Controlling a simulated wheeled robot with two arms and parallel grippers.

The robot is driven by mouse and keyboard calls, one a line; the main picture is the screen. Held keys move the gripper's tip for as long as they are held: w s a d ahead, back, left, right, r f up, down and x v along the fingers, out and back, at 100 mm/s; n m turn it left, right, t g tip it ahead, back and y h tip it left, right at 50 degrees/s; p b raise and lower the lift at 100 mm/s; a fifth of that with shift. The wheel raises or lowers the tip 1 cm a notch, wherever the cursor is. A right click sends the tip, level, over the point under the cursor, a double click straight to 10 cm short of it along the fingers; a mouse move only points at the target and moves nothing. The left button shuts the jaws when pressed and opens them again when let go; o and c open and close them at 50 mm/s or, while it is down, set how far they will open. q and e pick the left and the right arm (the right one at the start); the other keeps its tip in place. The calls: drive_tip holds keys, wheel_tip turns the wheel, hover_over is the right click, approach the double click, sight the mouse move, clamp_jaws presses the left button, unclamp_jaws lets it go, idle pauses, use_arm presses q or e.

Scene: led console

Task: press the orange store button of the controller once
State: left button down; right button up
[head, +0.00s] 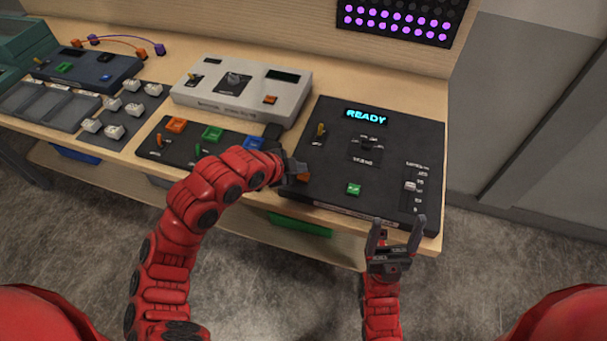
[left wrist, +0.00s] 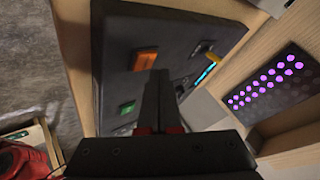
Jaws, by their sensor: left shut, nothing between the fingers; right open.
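The controller (head: 385,160) is a black box at the right of the bench, its display (head: 366,116) reading READY in blue. Its orange button (head: 303,177) is at the front left of its top, partly hidden by my left gripper in the head view. The orange button shows clearly in the left wrist view (left wrist: 145,62), just beyond the fingertips. My left gripper (head: 297,167) is shut and empty, its tips close to the orange button; whether they touch cannot be told. My right gripper (head: 395,235) is open and empty at the controller's front edge.
A green button (head: 353,189) and a slider (head: 410,185) share the controller's top. A switch panel (head: 180,150) with coloured buttons lies left of it, behind my left arm. A light grey console (head: 245,105) stands further back. An LED panel (head: 400,18) shows purple dots.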

sight(300, 178)
use_arm(q)
drive_tip(key=shift+f, duration=0.1)
drive_tip(key=shift+f+b, duration=0.35)
drive_tip(key=shift+b, duration=0.25)
drive_tip(key=shift+f+b, duration=0.45)
idle(0.5)
drive_tip(key=shift+r, duration=0.15)
drive_tip(key=shift+r+p, duration=0.3)
drive_tip(key=shift+r, duration=0.45)
drive_tip(key=shift+r, duration=0.1)
drive_tip(key=shift+r+p, duration=1.05)
drive_tip(key=shift+r, duration=1.35)
